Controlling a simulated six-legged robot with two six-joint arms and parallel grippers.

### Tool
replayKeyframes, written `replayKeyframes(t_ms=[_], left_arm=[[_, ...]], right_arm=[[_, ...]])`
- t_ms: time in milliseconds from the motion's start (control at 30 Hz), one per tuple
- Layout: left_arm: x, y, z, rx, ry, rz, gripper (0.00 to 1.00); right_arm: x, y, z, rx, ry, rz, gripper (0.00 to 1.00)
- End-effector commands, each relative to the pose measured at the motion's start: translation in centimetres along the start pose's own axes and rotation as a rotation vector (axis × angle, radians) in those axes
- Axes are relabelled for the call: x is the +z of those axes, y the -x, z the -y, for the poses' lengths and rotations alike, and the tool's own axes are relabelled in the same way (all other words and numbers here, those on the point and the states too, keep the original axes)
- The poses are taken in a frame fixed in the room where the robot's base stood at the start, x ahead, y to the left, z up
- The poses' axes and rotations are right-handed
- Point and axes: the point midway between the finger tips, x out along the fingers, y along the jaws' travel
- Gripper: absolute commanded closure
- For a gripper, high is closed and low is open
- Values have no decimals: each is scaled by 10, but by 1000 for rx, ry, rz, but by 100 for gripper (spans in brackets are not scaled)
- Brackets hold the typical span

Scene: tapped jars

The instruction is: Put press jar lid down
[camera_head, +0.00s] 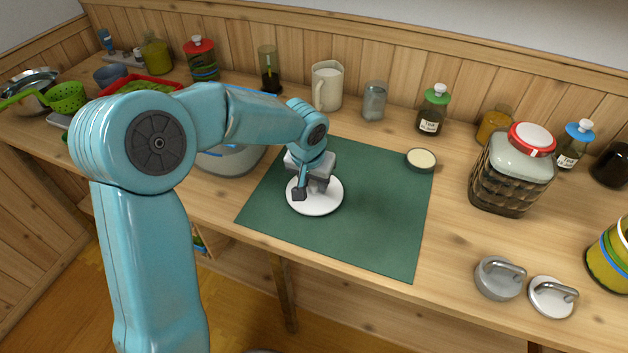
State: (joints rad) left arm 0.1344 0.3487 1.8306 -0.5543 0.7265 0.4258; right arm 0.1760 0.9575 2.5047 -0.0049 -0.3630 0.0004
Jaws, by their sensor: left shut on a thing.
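My left gripper (305,190) reaches in from the left and points down over the green mat (385,215). It is shut on the handle of a white round lid (322,207), which is at the mat's left part. The gripper hides most of the handle. I cannot tell whether the lid touches the mat or hangs just above it. Two similar lids with bent handles, a grey one (493,285) and a white one (545,300), lie at the front right of the table. My right gripper is not in view.
A large jar with a red lid (510,170) stands right of the mat. A small round dish (421,159) sits at the mat's back right corner. A white pitcher (327,87) and several jars line the back. A large bowl (228,160) is partly behind my arm.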

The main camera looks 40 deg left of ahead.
Motion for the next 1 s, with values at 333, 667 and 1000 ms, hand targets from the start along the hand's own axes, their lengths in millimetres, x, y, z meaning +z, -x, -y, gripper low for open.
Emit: replayKeyframes(t_ms=[333,667,1000], left_arm=[[0,-2,0,0,0,0,54],[0,-1,0,0,0,0,39],[-2,55,0,0,0,-6,39]], right_arm=[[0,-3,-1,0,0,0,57],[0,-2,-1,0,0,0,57],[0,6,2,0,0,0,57]])
